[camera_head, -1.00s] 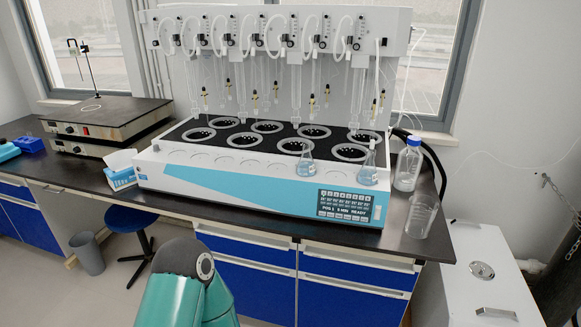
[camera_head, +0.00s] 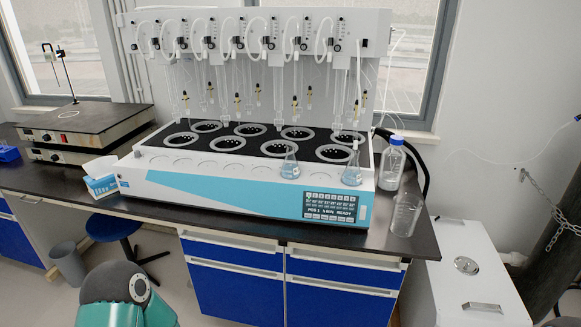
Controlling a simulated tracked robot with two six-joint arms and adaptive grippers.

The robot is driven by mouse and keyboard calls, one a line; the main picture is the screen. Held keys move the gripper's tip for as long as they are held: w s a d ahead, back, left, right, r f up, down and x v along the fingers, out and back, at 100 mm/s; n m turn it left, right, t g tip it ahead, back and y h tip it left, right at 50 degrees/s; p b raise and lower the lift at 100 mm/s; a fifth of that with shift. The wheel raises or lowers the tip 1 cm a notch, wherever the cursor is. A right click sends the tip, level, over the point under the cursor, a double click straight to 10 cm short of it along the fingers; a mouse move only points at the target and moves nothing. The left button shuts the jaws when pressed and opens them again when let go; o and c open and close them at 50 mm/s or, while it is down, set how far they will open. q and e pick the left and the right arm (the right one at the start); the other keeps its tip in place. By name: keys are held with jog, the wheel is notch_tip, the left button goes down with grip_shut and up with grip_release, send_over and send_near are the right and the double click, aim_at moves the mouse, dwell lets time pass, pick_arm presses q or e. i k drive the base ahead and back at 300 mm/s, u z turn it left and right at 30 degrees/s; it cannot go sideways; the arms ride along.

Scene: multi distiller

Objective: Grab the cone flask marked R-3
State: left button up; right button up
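Two cone flasks with pale blue liquid stand on the front ledge of the white and light-blue distiller (camera_head: 235,193). One flask (camera_head: 290,167) is left of the other flask (camera_head: 352,171), which stands near the ledge's right end. Both are upright. Any marking on them is too small to read, so I cannot tell which is R-3. Neither of my grippers is in view. Only a green and grey part of my arm shows at the bottom left, apart from the flasks.
A blue-capped bottle (camera_head: 391,164) and an empty glass beaker (camera_head: 405,216) stand on the dark bench right of the distiller. A tissue box (camera_head: 101,184) and stacked hot plates (camera_head: 85,132) are at the left. A blue stool (camera_head: 113,228) and grey bin (camera_head: 68,262) stand below.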

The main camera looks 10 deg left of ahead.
aim_at(289, 169)
jog(key=u, duration=0.05)
jog(key=i, duration=0.85)
